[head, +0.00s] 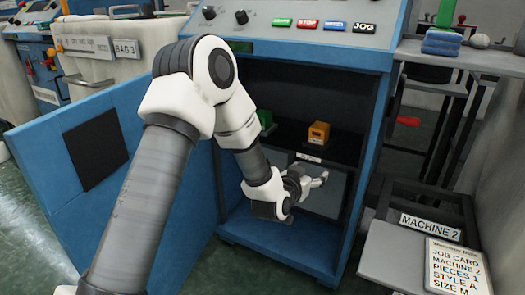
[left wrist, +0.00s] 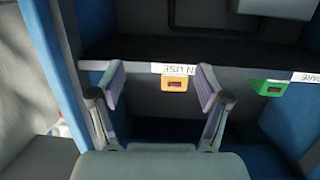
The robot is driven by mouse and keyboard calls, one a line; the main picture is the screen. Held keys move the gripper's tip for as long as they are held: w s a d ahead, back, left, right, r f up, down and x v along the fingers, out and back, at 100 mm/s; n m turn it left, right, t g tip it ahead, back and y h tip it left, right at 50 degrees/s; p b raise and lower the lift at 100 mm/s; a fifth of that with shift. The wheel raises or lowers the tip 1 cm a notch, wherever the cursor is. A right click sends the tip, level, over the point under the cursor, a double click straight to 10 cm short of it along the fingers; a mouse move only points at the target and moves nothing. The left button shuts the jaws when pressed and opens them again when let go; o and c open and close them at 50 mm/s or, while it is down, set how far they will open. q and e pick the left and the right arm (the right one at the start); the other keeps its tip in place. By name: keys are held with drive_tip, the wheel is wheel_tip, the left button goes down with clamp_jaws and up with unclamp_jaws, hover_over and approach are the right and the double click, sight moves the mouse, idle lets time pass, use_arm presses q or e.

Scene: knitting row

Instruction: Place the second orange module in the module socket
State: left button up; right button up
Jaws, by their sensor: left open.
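One orange module (head: 319,132) sits on the dark shelf inside the open blue machine cabinet, behind a white label. In the left wrist view, the orange module (left wrist: 174,85) shows beyond and between my fingers, beside an upside-down "IN USE" label. My left gripper (head: 319,180) is open and empty, in front of the cabinet opening and below the shelf edge. Its two fingers also show spread in the left wrist view (left wrist: 160,75). A second orange module is not visible, and I cannot make out a module socket. My right gripper is not in view.
A green module (head: 265,120) is left of the orange one, partly behind my arm; it also shows in the left wrist view (left wrist: 270,88). The blue door (head: 50,150) stands open at left. A job card (head: 455,268) and Machine 2 sign (head: 431,223) are at right.

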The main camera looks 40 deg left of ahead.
use_arm(q)
drive_tip(key=s+d+f+m+g+h, duration=0.1)
drive_tip(key=s+d+f+g, duration=0.3)
drive_tip(key=s+f, duration=0.7)
drive_tip(key=s+d+f+g+h, duration=0.1)
drive_tip(key=s+d+f+g, duration=0.5)
drive_tip(key=f, duration=0.8)
drive_tip(key=s+f+g, duration=0.2)
drive_tip(key=s+f, duration=0.2)
drive_tip(key=s, duration=0.6)
drive_tip(key=s+d+f+g, duration=0.1)
drive_tip(key=s+f+g, duration=0.2)
drive_tip(key=s, duration=0.8)
drive_tip(key=shift+s+f+g, duration=0.2)
drive_tip(key=shift+f+g, duration=0.1)
drive_tip(key=shift+f, duration=0.35)
